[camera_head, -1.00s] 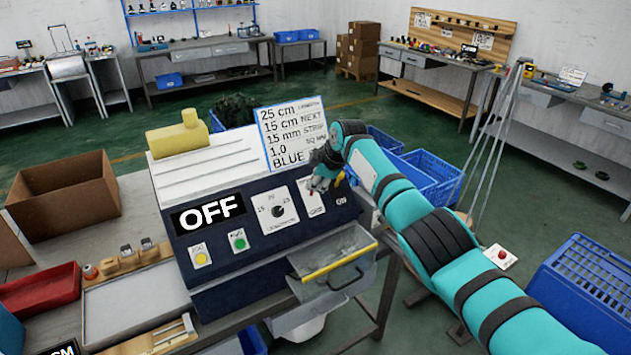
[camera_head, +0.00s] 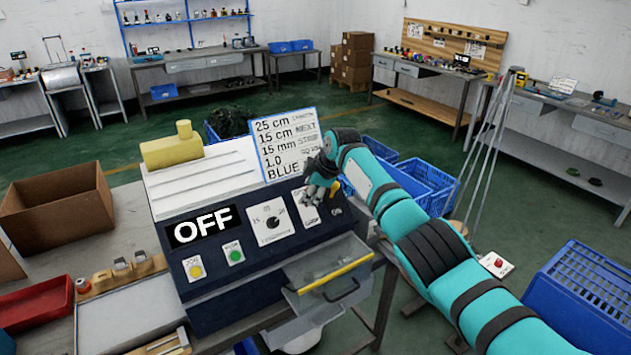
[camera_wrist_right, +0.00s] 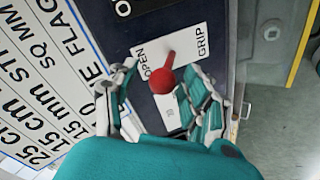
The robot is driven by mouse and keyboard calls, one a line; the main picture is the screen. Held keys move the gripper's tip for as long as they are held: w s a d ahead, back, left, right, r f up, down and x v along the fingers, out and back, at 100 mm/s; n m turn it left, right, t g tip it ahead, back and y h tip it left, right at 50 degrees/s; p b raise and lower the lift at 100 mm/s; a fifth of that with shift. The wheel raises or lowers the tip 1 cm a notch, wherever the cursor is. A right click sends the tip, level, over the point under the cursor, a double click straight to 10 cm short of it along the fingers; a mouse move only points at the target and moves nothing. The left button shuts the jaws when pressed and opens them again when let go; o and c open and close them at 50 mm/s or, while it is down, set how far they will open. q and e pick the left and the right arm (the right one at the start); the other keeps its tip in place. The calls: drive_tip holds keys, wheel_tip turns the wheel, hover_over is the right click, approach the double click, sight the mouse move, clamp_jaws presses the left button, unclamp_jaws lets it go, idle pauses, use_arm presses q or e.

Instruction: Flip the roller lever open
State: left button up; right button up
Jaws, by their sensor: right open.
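In the right wrist view the stem runs from the knob toward the GRIP side. My right gripper (camera_wrist_right: 157,100) is open, with its fingers on either side of the knob; contact cannot be told. In the head view my right gripper (camera_head: 319,186) hangs over the right part of the machine's dark panel (camera_head: 262,254) and hides the knob. My left gripper is not in view.
The machine's display reads OFF (camera_head: 203,227). A blue-edged sign (camera_head: 287,143) stands close behind my right gripper. A drawer with a yellow edge (camera_head: 335,275) juts out below. Brown box (camera_head: 55,210) stands left; blue crates (camera_head: 428,184) stand behind my right arm.

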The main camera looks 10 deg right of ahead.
drive_tip(key=v, duration=1.1)
drive_tip(key=shift+s+r, duration=0.2)
drive_tip(key=shift+r, duration=0.05)
drive_tip(key=shift+d, duration=0.1)
